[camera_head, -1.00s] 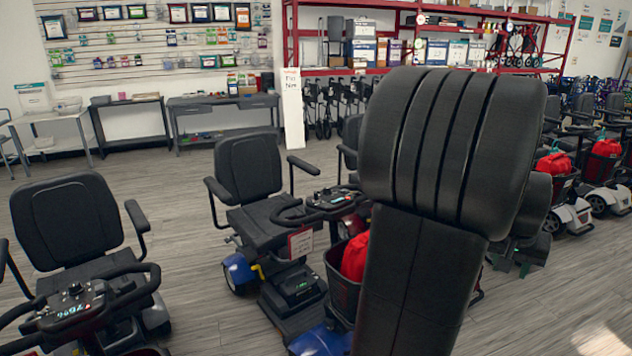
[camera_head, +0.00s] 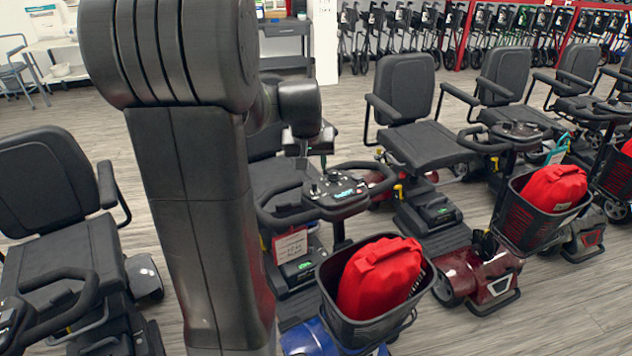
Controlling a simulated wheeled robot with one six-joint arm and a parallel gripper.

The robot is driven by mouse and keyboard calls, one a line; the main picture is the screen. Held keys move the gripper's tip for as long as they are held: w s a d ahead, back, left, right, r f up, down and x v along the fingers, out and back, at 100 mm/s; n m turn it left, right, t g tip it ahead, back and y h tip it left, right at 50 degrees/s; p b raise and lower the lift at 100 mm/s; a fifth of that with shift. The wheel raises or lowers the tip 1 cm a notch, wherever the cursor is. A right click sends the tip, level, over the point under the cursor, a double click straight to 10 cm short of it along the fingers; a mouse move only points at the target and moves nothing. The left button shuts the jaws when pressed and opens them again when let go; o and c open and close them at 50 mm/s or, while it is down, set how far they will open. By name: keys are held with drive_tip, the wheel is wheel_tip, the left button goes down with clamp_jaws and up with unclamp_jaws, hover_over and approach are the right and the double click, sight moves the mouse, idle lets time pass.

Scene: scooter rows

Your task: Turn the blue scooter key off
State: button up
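The blue scooter stands in front of me, with blue bodywork (camera_head: 308,340) low at the front. Its control console (camera_head: 340,190) sits between black loop handlebars. A key cannot be made out on the console; it is too small or hidden. My gripper (camera_head: 308,155) hangs just above and to the left of the console, apart from it as far as I can see. Its fingers are small and dark, so I cannot tell whether they are open or shut. My own arm hides much of the blue scooter's seat and left side.
A black basket (camera_head: 340,322) with a red bag (camera_head: 380,276) is on the blue scooter's front. A red scooter (camera_head: 482,275) stands to the right, and a black-seated scooter (camera_head: 60,185) to the left. Grey floor (camera_head: 560,320) is clear at the front right.

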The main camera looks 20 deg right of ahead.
sight(314, 181)
drive_tip(key=x, duration=1)
drive_tip(key=shift+w+a, duration=0.15)
drive_tip(key=shift+w, duration=0.25)
clamp_jaws()
